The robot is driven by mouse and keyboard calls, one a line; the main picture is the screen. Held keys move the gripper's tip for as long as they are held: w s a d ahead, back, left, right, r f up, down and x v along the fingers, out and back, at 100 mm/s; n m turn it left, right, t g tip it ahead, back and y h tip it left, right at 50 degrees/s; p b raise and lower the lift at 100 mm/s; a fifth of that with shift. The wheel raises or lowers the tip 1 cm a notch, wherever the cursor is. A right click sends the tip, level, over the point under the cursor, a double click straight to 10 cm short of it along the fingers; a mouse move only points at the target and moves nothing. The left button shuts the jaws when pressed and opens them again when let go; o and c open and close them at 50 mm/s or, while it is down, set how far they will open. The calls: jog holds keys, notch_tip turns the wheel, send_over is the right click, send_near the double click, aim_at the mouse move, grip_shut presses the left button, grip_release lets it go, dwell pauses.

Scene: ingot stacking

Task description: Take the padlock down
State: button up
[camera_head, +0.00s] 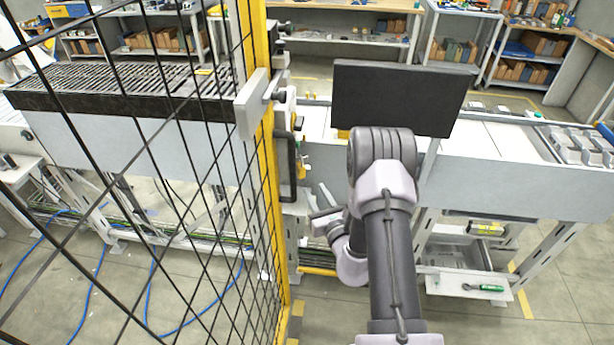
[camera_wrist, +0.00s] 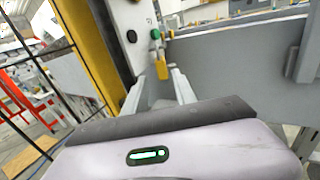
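The padlock (camera_wrist: 161,67) is small and yellow. In the wrist view it hangs on the grey lock plate beside the yellow fence post, below a small green part (camera_wrist: 155,35). In the head view a small yellow patch beside the post looks like the padlock (camera_head: 302,173). My gripper (camera_wrist: 157,90) is open, with its two grey fingers apart. The padlock shows beyond the fingertips and between them in the picture, and I see no contact. In the head view my gripper (camera_head: 322,205) is below the padlock, partly hidden by my arm.
The yellow fence post (camera_head: 268,150) and black mesh (camera_head: 150,150) stand left of my arm. A conveyor (camera_head: 480,170) runs behind, with a dark screen (camera_head: 398,97) above it. A grey shelf (camera_head: 470,285) holds a green-handled tool at the lower right.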

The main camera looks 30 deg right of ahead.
aim_at(303, 169)
jog(key=w, duration=0.9)
jog(key=shift+w+d+b, duration=0.2)
jog(key=shift+d+b, duration=0.15)
jog(key=shift+d, duration=0.05)
jog(key=shift+c, duration=0.4)
grip_shut()
dwell(0.6)
